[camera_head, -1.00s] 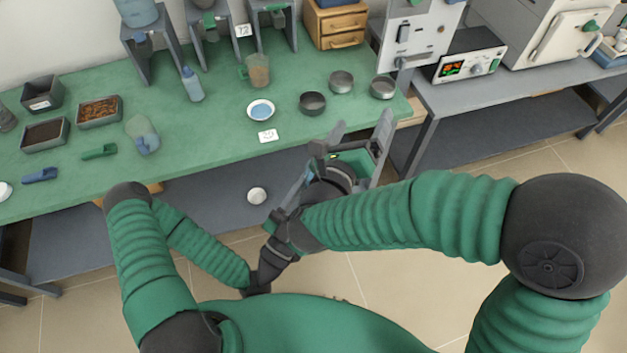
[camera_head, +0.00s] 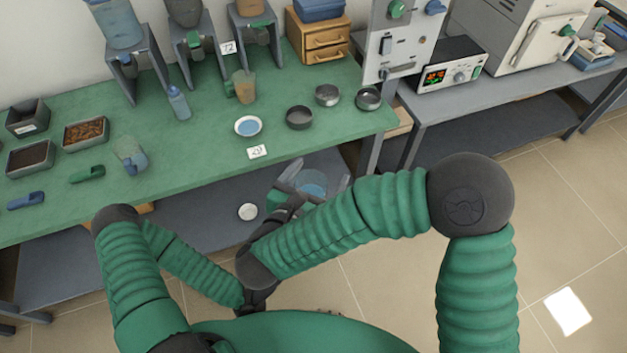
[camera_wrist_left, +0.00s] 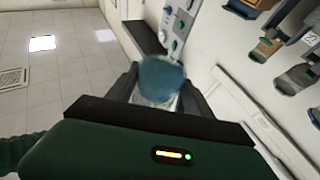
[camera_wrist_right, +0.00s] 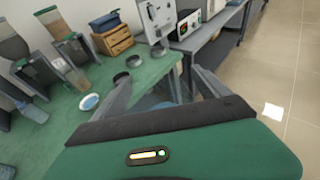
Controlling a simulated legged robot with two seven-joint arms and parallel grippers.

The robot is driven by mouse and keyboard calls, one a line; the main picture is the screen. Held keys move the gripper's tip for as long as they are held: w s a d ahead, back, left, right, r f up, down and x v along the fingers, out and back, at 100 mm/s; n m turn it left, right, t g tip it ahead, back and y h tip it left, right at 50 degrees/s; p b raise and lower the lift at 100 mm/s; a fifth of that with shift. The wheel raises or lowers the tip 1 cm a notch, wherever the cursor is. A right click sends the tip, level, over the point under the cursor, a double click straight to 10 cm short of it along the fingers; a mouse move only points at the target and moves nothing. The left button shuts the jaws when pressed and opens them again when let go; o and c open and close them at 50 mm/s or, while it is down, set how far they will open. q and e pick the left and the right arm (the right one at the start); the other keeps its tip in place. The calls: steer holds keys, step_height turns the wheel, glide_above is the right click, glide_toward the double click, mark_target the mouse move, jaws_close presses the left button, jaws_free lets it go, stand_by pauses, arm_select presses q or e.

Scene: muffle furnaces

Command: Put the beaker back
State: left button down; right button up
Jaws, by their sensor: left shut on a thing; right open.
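A clear beaker with blue contents (camera_wrist_left: 160,80) stands between the fingers of my left gripper (camera_wrist_left: 158,92), which is shut on it in the left wrist view. In the head view the beaker (camera_head: 313,183) is in front of the green bench, low near its front edge. My right gripper (camera_head: 315,180) is open there, its fingers close around the beaker. In the right wrist view a blurred, glassy bluish shape, probably the beaker (camera_wrist_right: 160,98), shows between the open fingers of the right gripper (camera_wrist_right: 165,85). My left gripper is mostly hidden in the head view.
The green bench (camera_head: 200,160) holds a blue-white dish (camera_head: 248,126), dark bowls (camera_head: 299,117), a jug of brown material (camera_head: 244,86), a glass cup (camera_head: 130,155), trays and scoops. Hopper stands line the back. A lower shelf is beneath.

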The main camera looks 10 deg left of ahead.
arm_select(q)
steer(key=shift+a, duration=0.1)
arm_select(e)
steer(key=shift+c, duration=0.5)
steer(key=c, duration=1.4)
arm_select(q)
steer(key=shift+c, duration=1.6)
jaws_free()
arm_select(e)
steer(key=shift+c, duration=0.6)
